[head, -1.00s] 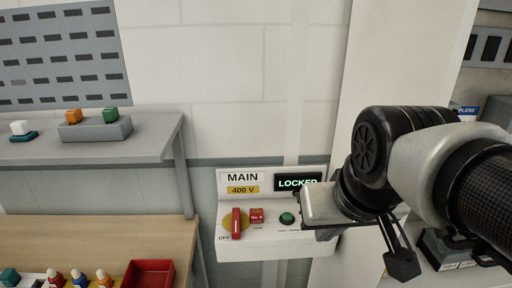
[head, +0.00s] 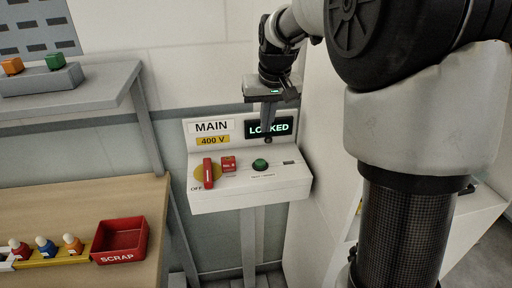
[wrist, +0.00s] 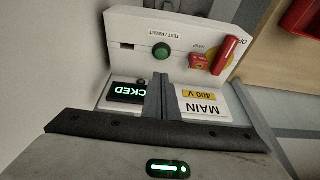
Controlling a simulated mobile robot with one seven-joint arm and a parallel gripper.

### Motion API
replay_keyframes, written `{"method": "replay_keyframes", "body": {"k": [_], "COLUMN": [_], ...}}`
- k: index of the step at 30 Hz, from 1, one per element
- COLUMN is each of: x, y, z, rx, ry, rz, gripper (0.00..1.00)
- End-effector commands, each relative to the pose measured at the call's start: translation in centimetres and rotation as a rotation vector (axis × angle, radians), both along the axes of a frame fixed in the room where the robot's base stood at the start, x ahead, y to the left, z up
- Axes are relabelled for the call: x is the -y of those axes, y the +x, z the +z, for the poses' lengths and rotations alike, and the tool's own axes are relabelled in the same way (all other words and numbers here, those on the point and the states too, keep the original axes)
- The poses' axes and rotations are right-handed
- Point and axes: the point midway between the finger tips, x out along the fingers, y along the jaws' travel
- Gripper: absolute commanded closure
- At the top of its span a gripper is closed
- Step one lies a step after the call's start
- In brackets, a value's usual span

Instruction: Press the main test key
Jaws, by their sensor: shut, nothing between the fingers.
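The white main panel (head: 240,198) carries a "MAIN 400 V" label and a display (head: 284,127) reading "LOCKED". Its green round key (head: 260,164) sits on the sloped top; in the wrist view, upside down, the green key (wrist: 162,53) has a "TEST / RESET" label beside it. A red handle (head: 208,173) points to OFF, with a small red block (head: 228,163) next to it. My gripper (head: 268,138) is shut and empty, fingers pointing down in front of the display, above and behind the green key. In the wrist view its fingertips (wrist: 160,78) appear just short of the key, apart from it.
A wooden bench (head: 70,205) at left holds a red scrap bin (head: 121,240) and several coloured pegs. A grey shelf (head: 90,95) stands above it. A white wall panel (head: 318,150) rises close to the right of the main panel.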

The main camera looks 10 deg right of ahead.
Motion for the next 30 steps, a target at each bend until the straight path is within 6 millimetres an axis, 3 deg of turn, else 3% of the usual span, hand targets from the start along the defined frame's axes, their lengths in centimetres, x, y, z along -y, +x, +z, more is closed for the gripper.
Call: {"method": "replay_keyframes", "body": {"k": [5,10,24,30], "x": [0.0,0.0,-0.2,-0.3], "y": [0.0,0.4,3.1,3.3], "z": [-0.1,-1.4,-10.4,-12.8], "rx": [0.0,-0.003,-0.004,-0.002], "ry": [0.0,0.0,0.0,0.001], "rz": [0.0,0.0,0.001,0.001], "gripper": [1.0,1.0,1.0,1.0]}}
